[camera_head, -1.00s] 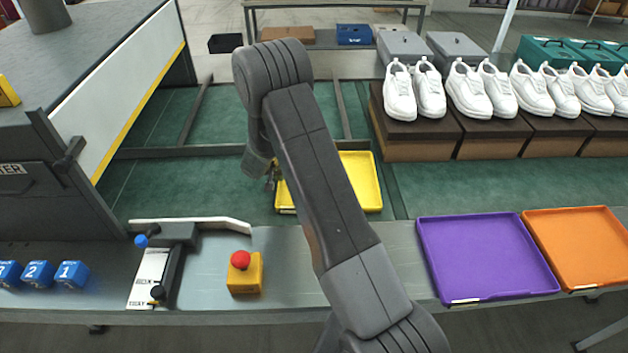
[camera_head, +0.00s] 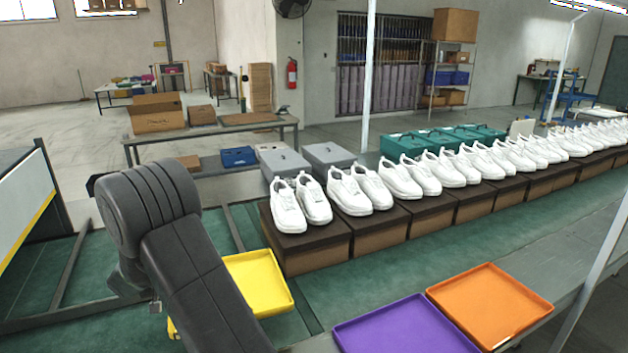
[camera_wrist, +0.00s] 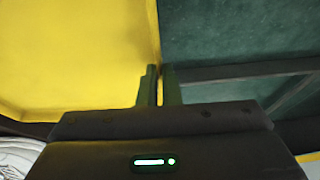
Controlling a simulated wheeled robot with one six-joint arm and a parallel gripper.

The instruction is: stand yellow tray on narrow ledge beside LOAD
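The yellow tray (camera_head: 262,280) shows partly behind my arm, over the green belt, with its open side up. Its left part is mostly hidden by the arm. In the wrist view the tray (camera_wrist: 75,60) fills the left side, and its edge runs down to between my two fingers. My gripper (camera_wrist: 160,85) is nearly closed, with the tray's rim between its fingers. I cannot tell whether the tray touches the belt. No LOAD marking and no narrow ledge that I can identify shows now.
A purple tray (camera_head: 405,328) and an orange tray (camera_head: 490,303) lie on the grey front table. White shoes (camera_head: 400,178) stand on brown boxes (camera_head: 310,250) in a row at the right. A table with cartons (camera_head: 157,115) stands behind. Green belt (camera_head: 390,270) lies bare between the boxes and front table.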

